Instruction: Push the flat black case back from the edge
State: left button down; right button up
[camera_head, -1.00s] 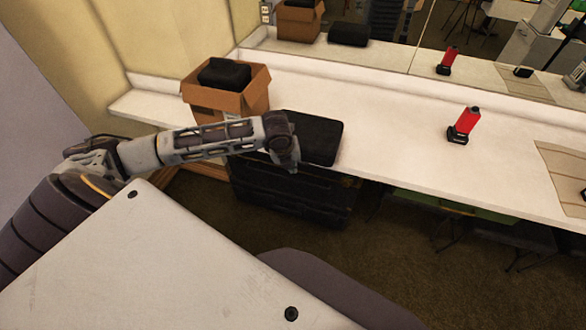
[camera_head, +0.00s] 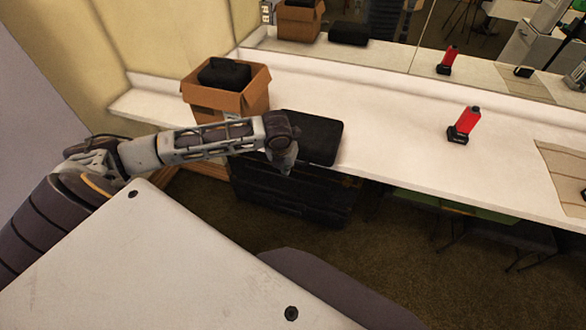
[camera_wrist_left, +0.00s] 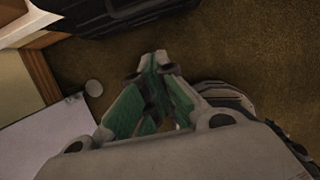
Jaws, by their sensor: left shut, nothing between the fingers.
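The flat black case (camera_head: 318,136) lies on the white counter (camera_head: 385,148) near its front edge, right of the cardboard box. My left arm hides part of its left side. My left gripper (camera_head: 284,164) hangs at the counter's front edge, just in front of the case; I cannot tell from the head view whether they touch. In the left wrist view my left gripper (camera_wrist_left: 154,60) has its fingertips together, with nothing between them and the carpet behind. The case is not clearly visible there. My right gripper is not in view.
A cardboard box (camera_head: 232,105) with a black item (camera_head: 224,72) in its top stands left of the case. A red and black tool (camera_head: 464,125) stands farther right. A large black trunk (camera_head: 290,192) is under the counter. A mirror runs along the back.

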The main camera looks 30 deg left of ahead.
pick_arm(q)
jog(key=w+a+f, duration=0.1)
jog(key=w+f, duration=0.5)
jog(key=f, duration=0.3)
jog(key=shift+w+a+f, duration=0.25)
jog(key=shift+w+a, duration=0.05)
jog(key=shift+w, duration=0.05)
dwell(0.4)
jog(key=shift+r+p, duration=0.1)
jog(key=shift+p, duration=0.25)
